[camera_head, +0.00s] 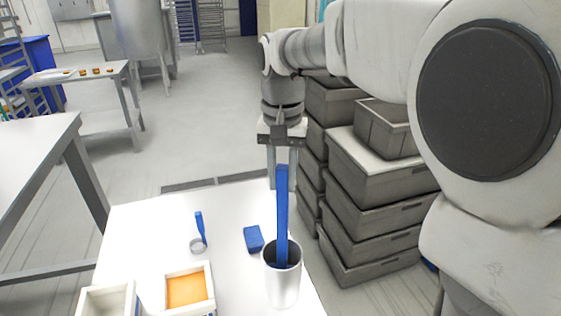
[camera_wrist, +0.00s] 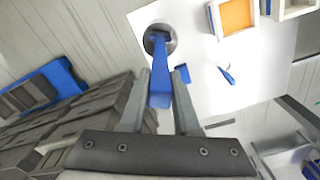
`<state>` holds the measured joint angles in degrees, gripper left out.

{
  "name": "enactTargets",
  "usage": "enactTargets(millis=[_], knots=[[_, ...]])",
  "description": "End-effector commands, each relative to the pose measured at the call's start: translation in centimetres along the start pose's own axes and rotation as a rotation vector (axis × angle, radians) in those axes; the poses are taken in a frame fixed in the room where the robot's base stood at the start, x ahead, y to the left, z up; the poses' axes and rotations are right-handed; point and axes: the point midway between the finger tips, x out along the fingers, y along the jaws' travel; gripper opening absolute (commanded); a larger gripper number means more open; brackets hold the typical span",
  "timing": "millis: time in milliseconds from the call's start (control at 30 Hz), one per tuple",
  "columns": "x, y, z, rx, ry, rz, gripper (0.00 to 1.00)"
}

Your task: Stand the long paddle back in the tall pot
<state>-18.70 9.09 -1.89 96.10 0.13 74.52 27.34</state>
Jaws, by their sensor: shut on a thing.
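The long blue paddle (camera_head: 282,215) stands nearly upright, with its lower end inside the tall white pot (camera_head: 283,287) near the table's right front. In the wrist view the paddle (camera_wrist: 160,75) runs from between my fingers down into the round mouth of the pot (camera_wrist: 171,46). My gripper (camera_head: 281,182) points down above the pot and is shut on the paddle's upper end. The pot wall hides the paddle's lower end, so I cannot tell whether it touches the bottom.
On the white table (camera_head: 140,225) lie a blue block (camera_head: 253,239), a blue-handled ring tool (camera_head: 200,230) and a box with orange filling (camera_head: 187,289). An open white box (camera_head: 108,300) sits at front left. Stacked grey crates (camera_head: 375,210) stand close on the right.

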Motion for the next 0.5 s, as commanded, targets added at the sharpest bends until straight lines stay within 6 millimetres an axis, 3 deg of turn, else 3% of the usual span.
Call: enactTargets(millis=[500], knots=[[1.04, 0.00, -0.02, 0.000, 0.001, -0.001, 0.00]])
